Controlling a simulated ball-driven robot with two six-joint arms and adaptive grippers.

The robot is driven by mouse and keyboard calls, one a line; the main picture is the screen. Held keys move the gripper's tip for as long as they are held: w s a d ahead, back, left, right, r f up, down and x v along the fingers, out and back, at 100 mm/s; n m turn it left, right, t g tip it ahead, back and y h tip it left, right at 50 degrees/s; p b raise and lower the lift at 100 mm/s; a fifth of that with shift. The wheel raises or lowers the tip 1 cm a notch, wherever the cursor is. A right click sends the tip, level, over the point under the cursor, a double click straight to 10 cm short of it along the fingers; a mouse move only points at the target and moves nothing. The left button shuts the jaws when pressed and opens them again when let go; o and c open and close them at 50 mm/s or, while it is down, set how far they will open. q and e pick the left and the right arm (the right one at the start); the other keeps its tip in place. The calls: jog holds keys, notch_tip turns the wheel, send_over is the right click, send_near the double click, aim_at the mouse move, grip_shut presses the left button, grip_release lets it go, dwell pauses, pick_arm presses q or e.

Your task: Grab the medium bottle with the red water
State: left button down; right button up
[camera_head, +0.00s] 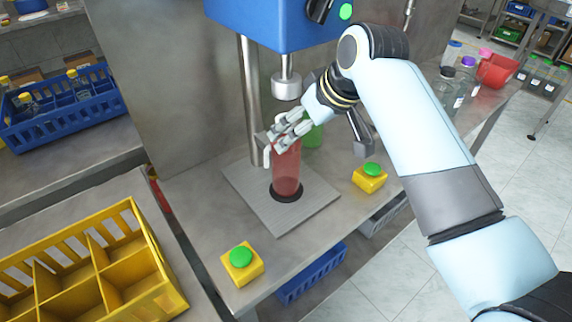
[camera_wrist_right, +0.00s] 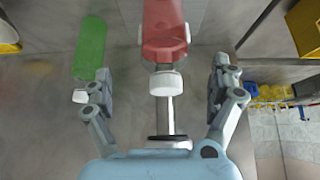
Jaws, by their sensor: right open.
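The bottle with red water (camera_head: 287,175) stands upright in a dark ring on the metal plate, under the blue machine's press head. My right gripper (camera_head: 277,141) is at the bottle's top and hides part of it. In the right wrist view the red bottle (camera_wrist_right: 163,25) lies between the lines of the two spread fingers (camera_wrist_right: 160,88), which are open and apart from it. I cannot tell the exact gap in depth. A green bottle (camera_head: 313,134) stands just behind the red one and shows left of the fingers in the wrist view (camera_wrist_right: 90,48). My left gripper is not in view.
The blue machine (camera_head: 270,22) and its press head (camera_head: 287,88) are close above my gripper, with a metal post (camera_head: 249,100) behind. Yellow button boxes (camera_head: 243,272) (camera_head: 370,184) flank the plate (camera_head: 244,192). A yellow crate (camera_head: 152,262) is at left. Bottles and a red bin (camera_head: 497,70) stand right.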

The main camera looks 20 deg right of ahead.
aim_at(286, 158)
jog(key=x, duration=0.3)
jog(key=shift+w+f, duration=0.1)
jog(key=shift+f, duration=0.1)
jog(key=x, duration=0.5)
jog(key=shift+s+a+f, duration=0.2)
jog(key=shift+s+f, duration=0.1)
jog(key=shift+s, duration=0.05)
jog(key=c, duration=1.6)
jog(key=shift+r, duration=0.1)
jog(key=shift+c, duration=1)
jog(key=shift+r, duration=0.1)
